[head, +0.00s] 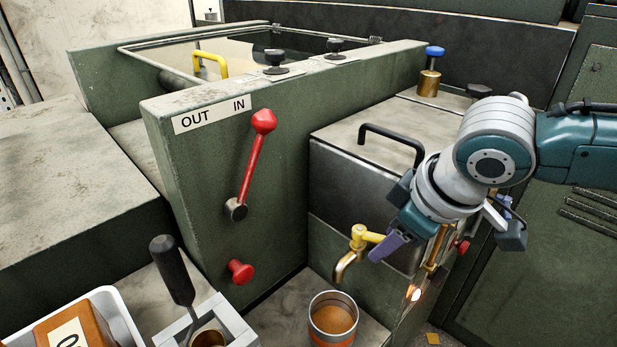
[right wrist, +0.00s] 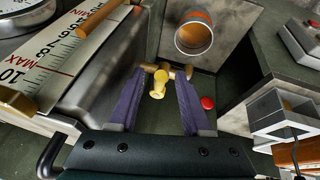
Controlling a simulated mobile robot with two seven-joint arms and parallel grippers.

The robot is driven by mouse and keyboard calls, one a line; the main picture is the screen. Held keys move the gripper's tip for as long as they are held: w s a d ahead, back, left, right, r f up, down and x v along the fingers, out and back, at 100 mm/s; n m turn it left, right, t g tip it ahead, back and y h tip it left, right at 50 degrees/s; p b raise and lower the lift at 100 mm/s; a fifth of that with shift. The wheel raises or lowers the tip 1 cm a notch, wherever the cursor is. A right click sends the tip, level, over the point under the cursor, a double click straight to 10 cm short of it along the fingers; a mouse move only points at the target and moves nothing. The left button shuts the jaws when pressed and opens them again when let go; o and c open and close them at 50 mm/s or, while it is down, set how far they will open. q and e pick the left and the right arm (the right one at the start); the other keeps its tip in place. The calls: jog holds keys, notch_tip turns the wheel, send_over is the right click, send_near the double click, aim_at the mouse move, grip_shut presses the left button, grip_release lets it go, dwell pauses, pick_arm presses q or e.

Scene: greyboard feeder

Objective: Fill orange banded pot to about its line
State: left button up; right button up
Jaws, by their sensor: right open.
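The orange banded pot (head: 319,335) stands upright below the brass tap (head: 347,264). Its inside shows a brown-orange surface below the rim; I cannot tell how this sits against the line. The pot also shows at the top of the right wrist view (right wrist: 178,40). The tap has a yellow handle (head: 366,236). My right gripper (head: 381,251) is open beside the tap, its purple fingers pointing down at it. In the right wrist view the yellow handle (right wrist: 158,86) lies between the open fingers (right wrist: 161,74). No stream shows from the spout. My left gripper is out of view.
A red lever (head: 252,165) and red knob (head: 240,271) are on the green panel left of the tap. A grey holder (head: 234,320) and white tray (head: 122,322) stand left of the pot. A scale marked MAX (right wrist: 62,50) shows in the right wrist view.

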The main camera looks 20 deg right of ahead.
grip_shut()
dwell(0.6)
